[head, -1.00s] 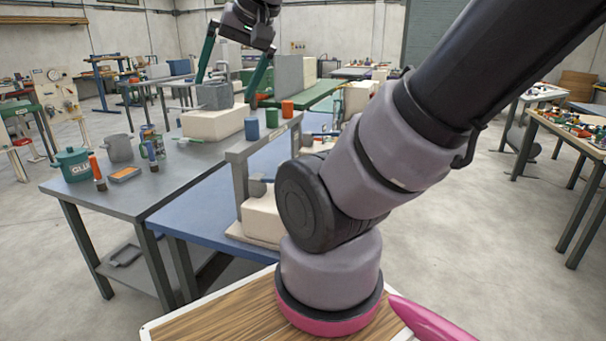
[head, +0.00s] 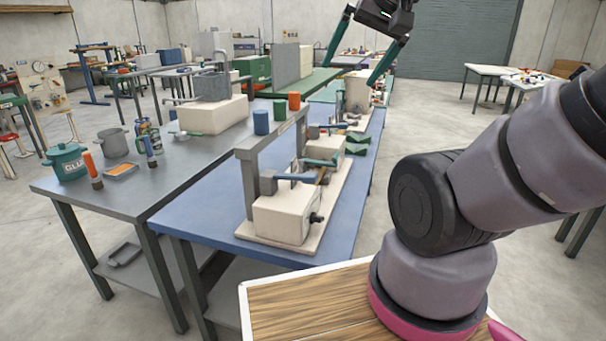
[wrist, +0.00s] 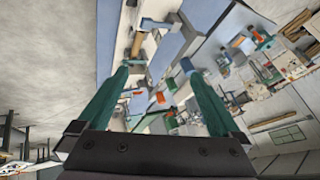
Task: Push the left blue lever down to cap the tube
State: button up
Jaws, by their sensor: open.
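My gripper (head: 350,78) is open and empty, high above the far part of the blue table (head: 205,210). Its two green fingers stand wide apart in the wrist view (wrist: 157,74), with nothing between them. A cream machine block (head: 285,214) stands on a pale base plate at the near part of this table. A lever with a blue end (head: 268,184) lies about level across the block's top, left of a teal lever (head: 320,161). The gripper is well beyond and above these levers, touching neither. I cannot make out the tube or its cap clearly.
A grey upright frame (head: 246,165) stands close behind the blue-ended lever. Blue (head: 261,122) and orange (head: 294,101) cylinders stand behind it. A grey table (head: 90,195) with a teal pot (head: 66,162) adjoins on the left. The blue table's near left corner is clear.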

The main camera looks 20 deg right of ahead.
jog(key=shift+c, duration=0.3)
jog(key=shift+w+a+n, duration=0.1)
jog(key=shift+w+n, duration=0.1)
jog(key=shift+n, duration=0.1)
jog(key=c, duration=1)
jog(key=shift+w+f+n+g, duration=0.15)
jog(key=shift+w+n+g, duration=0.2)
jog(key=shift+n, duration=0.35)
jog(key=c, duration=0.5)
jog(key=n, duration=0.1)
jog(key=w+n+g, duration=0.1)
jog(key=w+f+n, duration=0.1)
jog(key=n, duration=0.1)
jog(key=shift+w+a+h, duration=0.25)
jog(key=shift+a+h, duration=0.05)
jog(key=shift+h, duration=0.1)
grip_shut()
jog(key=w+a+f+n+g+h, duration=0.1)
jog(key=w+f+n, duration=0.5)
jog(key=n, duration=0.7)
jog(key=w+a+f+n+g+h, duration=0.1)
jog(key=w+a+f+n+g, duration=0.2)
jog(key=w+n, duration=0.6)
jog(key=shift+w+a+f+n+g+h, duration=0.25)
jog(key=shift+f+n+g, duration=0.9)
jog(key=shift+f+n, duration=1.2)
jog(key=shift+r+n, duration=0.45)
jog(key=shift+r, duration=0.05)
